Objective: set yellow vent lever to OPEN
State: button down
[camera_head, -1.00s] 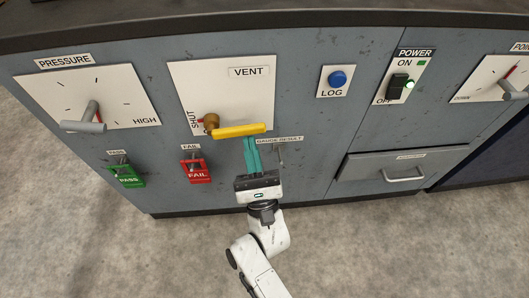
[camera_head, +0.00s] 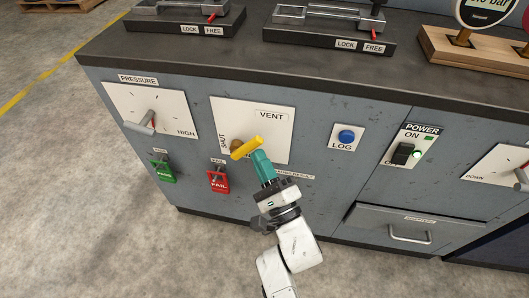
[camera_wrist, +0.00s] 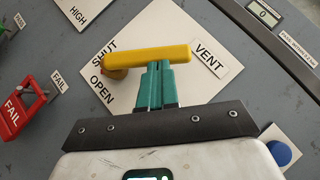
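The yellow vent lever (camera_head: 246,147) is a bar on a brass hub (camera_head: 236,146) on the white VENT plate (camera_head: 268,150). In the head view it slants up to the right. In the wrist view the lever (camera_wrist: 150,58) lies nearly level, with SHUT (camera_wrist: 104,50) and OPEN (camera_wrist: 102,89) printed left of its hub. My gripper (camera_head: 260,156) has its teal fingers close together at the bar's lower side. In the wrist view the fingertips (camera_wrist: 160,64) meet the bar near its middle. The bar is not seen between them; whether they touch it is unclear.
The PRESSURE lever (camera_head: 141,123) is farther left. The blue LOG button (camera_head: 346,137) and POWER switch (camera_head: 402,154) are to the right, above a drawer handle (camera_head: 410,236).

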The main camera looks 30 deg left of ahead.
aim_at(244, 149)
jog(key=r+n+p, duration=0.1)
jog(key=p, duration=0.1)
jog(key=r+n+g+p, duration=0.1)
jog(key=p, duration=0.2)
jog(key=shift+a+r+g, duration=0.2)
jog(key=shift+a+g, duration=0.1)
jog(key=n+h+p, duration=0.1)
jog(key=p, duration=0.3)
jog(key=a+r+n+g+p, duration=0.1)
jog(key=p, duration=0.2)
jog(key=a+n+g+h+p, duration=0.1)
jog(key=n+p, duration=0.1)
jog(key=p, duration=0.2)
jog(key=shift+s+a+r+h+p, duration=0.2)
jog(key=shift+s+r+h+p, duration=0.1)
jog(key=shift+s+r+p, duration=0.1)
jog(key=shift+s+a+f+n+g+p, duration=0.1)
jog(key=shift+a+n+g+p, duration=0.25)
jog(key=shift+p, duration=0.5)
jog(key=shift+h, duration=0.3)
jog(key=shift+d+f+p, duration=0.1)
jog(key=shift+d+p, duration=0.05)
jog(key=shift+p, duration=0.15)
